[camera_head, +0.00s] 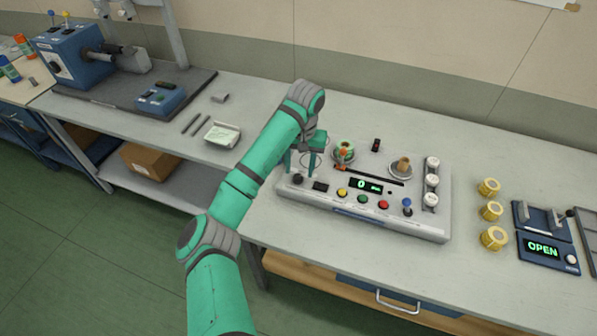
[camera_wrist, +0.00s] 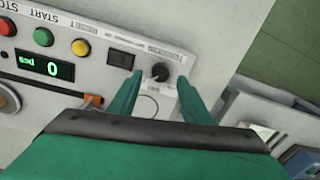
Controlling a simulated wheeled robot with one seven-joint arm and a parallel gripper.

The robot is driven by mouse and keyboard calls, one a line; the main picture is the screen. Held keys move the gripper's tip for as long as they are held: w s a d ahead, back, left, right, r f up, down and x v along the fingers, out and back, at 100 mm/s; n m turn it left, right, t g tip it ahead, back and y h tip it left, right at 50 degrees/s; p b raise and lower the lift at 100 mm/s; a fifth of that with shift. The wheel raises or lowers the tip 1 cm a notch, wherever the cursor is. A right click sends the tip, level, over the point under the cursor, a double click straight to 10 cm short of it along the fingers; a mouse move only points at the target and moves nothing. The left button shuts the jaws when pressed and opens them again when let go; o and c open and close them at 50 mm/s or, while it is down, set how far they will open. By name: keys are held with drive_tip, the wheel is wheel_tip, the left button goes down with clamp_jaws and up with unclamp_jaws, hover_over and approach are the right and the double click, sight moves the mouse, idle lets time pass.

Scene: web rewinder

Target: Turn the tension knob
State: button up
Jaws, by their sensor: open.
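The web rewinder (camera_head: 340,214) is a light grey console with a green "0" display, coloured buttons, a spool and white rollers. A black knob (camera_head: 298,179) sits at its left front corner. The same knob (camera_wrist: 160,72) shows in the wrist view, beside a black rocker switch (camera_wrist: 121,59). My gripper (camera_head: 303,164) is over the left end of the console, pointing down. In the wrist view its green fingers (camera_wrist: 157,90) are open, one on each side of the knob in the picture. I see no contact with the knob.
Yellow rolls (camera_head: 490,211) and a blue device reading OPEN (camera_head: 542,248) stand right of the console. A small white tray (camera_head: 222,135) lies left of it. A blue machine (camera_head: 70,53) stands at the far left. The bench between is mostly clear.

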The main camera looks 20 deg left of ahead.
sight(301, 177)
wheel_tip(301, 177, up, 8)
drive_tip(key=shift+d+f, duration=0.15)
drive_tip(key=shift+d, duration=0.05)
